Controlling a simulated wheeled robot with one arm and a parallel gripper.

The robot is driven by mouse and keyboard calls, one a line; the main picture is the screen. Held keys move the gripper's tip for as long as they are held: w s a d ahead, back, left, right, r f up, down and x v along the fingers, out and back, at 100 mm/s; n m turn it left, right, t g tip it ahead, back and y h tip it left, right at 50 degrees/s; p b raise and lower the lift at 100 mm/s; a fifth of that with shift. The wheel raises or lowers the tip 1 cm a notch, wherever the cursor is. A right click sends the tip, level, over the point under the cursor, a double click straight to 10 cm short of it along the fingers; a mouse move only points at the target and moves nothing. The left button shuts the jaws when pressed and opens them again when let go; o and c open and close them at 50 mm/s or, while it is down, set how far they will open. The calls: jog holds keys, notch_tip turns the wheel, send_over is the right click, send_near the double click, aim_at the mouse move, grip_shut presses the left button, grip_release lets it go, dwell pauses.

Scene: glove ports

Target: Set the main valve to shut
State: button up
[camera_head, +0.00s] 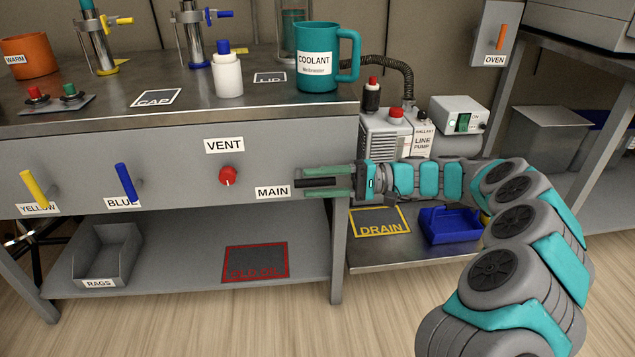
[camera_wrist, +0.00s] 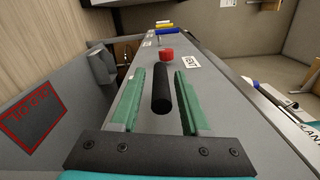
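The main valve's black bar handle (camera_head: 314,183) lies horizontally on the bench's front panel, just right of the MAIN label (camera_head: 272,192). My gripper (camera_head: 304,181) comes in from the right, with one green finger above the handle and one below. In the wrist view my gripper (camera_wrist: 160,74) is open around the black handle (camera_wrist: 162,90). A gap shows on each side of the handle, and neither finger appears to touch it. The handle's pivot and any shut marking are not visible.
The red VENT knob (camera_head: 228,175), blue lever (camera_head: 125,183) and yellow lever (camera_head: 34,189) sit farther left on the panel. A teal coolant mug (camera_head: 318,72) stands above on the bench. The line pump (camera_head: 383,140) and blue tray (camera_head: 450,226) are behind my arm.

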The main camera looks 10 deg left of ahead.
jog(key=shift+o, duration=0.3)
jog(key=v, duration=0.7)
jog(key=shift+d, duration=0.4)
jog(key=shift+w, duration=0.1)
